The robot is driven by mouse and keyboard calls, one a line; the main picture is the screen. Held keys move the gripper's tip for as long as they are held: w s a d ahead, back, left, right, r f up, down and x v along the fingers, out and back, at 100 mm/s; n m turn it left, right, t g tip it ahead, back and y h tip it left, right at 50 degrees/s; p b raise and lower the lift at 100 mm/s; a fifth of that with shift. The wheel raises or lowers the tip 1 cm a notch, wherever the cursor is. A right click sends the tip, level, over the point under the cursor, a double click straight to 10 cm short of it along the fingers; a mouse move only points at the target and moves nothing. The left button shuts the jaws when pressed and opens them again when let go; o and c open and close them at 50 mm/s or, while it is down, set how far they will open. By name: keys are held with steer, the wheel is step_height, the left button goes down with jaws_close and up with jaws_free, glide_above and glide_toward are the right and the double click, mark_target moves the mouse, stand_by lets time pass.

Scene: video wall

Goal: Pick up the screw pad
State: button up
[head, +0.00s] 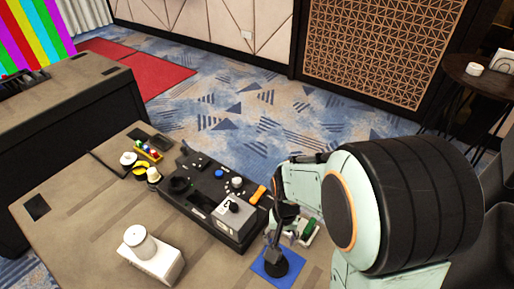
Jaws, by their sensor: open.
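I cannot tell for sure which thing is the screw pad. A flat blue square pad (291,277) lies on the table at the front, with a dark round object (274,263) standing on it. My gripper (288,234) is just above and behind this pad, pointing down. It is open, and I see nothing held in it. A small green and white item (310,230) lies to the right of the gripper, partly hidden by my arm. My arm hides the table's right side.
A black console (190,203) with knobs, an orange part (258,194) and a grey box (234,214) stands left of the gripper. A white box (152,262) with a cylinder is at front left. Rolls (140,170) and a rack of coloured balls (148,150) stand farther back.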

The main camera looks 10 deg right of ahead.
step_height(320, 180, down, 7)
steer(key=shift+s+f, duration=0.1)
steer(key=shift+s, duration=0.05)
jaws_close()
